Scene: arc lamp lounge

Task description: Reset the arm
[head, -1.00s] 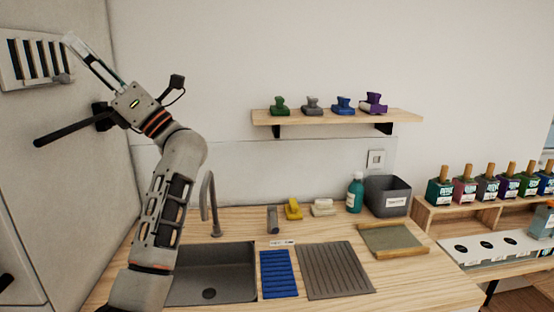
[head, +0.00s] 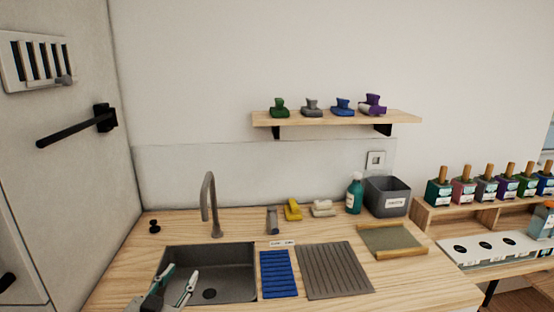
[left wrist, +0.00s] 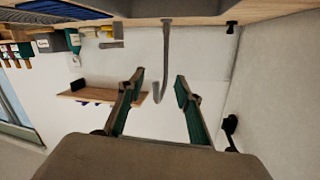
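My left gripper (head: 180,286) is low at the bottom left of the head view, in front of and over the near left part of the sink (head: 232,262). Its two fingers are spread apart with nothing between them. In the left wrist view the left gripper (left wrist: 160,82) also shows open and empty, and the picture is upside down, with the faucet (left wrist: 166,60) behind the fingers. The faucet also shows in the head view (head: 209,205), beyond the gripper and apart from it. The rest of my left arm is out of the head view. My right gripper is not in view.
A black handle bar (head: 75,129) sticks out at the left wall. A wooden shelf (head: 340,119) holds several colored objects. The counter has a blue ribbed mat (head: 279,273), a grey drain mat (head: 334,270), a teal bottle (head: 354,193) and a grey bin (head: 387,196).

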